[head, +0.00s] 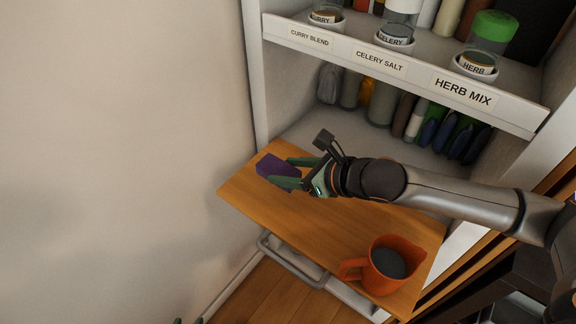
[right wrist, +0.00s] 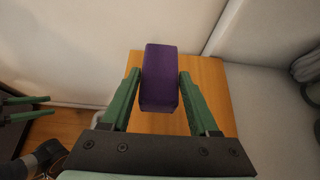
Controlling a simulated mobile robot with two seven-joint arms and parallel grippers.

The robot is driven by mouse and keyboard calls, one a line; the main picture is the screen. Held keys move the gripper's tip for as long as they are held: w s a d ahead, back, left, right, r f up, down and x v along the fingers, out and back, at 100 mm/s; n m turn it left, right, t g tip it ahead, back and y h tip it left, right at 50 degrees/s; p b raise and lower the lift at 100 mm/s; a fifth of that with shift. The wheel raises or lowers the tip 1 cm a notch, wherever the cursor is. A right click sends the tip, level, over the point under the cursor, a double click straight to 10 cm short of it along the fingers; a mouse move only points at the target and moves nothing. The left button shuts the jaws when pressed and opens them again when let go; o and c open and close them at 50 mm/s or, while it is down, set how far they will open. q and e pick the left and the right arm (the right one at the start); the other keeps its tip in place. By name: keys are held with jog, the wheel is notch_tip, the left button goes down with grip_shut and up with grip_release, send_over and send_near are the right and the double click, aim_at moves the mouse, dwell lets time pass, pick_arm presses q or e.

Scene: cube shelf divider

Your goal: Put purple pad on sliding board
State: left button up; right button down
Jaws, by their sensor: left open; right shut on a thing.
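The purple pad (head: 275,167) is a dark block at the far left end of the wooden sliding board (head: 335,225). My right gripper (head: 284,171) is shut on the pad, with one green finger on each side; the right wrist view shows the pad (right wrist: 160,80) between the fingers (right wrist: 159,75). The pad is over the board or touching it; I cannot tell which. My left gripper (right wrist: 28,108) is open and empty at the left of the right wrist view. Only its green fingertips (head: 188,321) show at the bottom edge of the head view.
An orange mug (head: 386,266) with dark contents stands on the board's near right end. The board's middle is clear. A spice shelf (head: 400,68) with labelled jars hangs above, with several bottles below it. A wall (head: 110,120) stands at the left, and a metal handle (head: 290,262) sits below the board.

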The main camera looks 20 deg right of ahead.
notch_tip(320, 180, down, 6)
jog(key=shift+r+b, duration=0.1)
jog(key=shift+b, duration=1.15)
jog(key=shift+f+b, duration=0.4)
jog(key=shift+f, duration=0.45)
pick_arm(q)
jog(key=shift+w+d+f+h, duration=0.15)
jog(key=shift+w+d+f, duration=0.15)
jog(key=shift+d+f, duration=0.25)
jog(key=shift+w+d+f+h, duration=0.15)
jog(key=shift+w+d+f, duration=0.2)
jog(key=shift+f, duration=0.3)
pick_arm(e)
jog(key=shift+f, duration=0.2)
pick_arm(q)
jog(key=shift+s+f, duration=0.25)
jog(key=shift+f, duration=0.1)
pick_arm(e)
jog(key=shift+f, duration=0.35)
jog(key=shift+c, duration=2.3)
grip_release()
pick_arm(q)
jog(key=shift+w+r, duration=0.1)
jog(key=shift+r, duration=0.05)
pick_arm(e)
jog(key=o, duration=0.5)
jog(key=shift+c, duration=0.2)
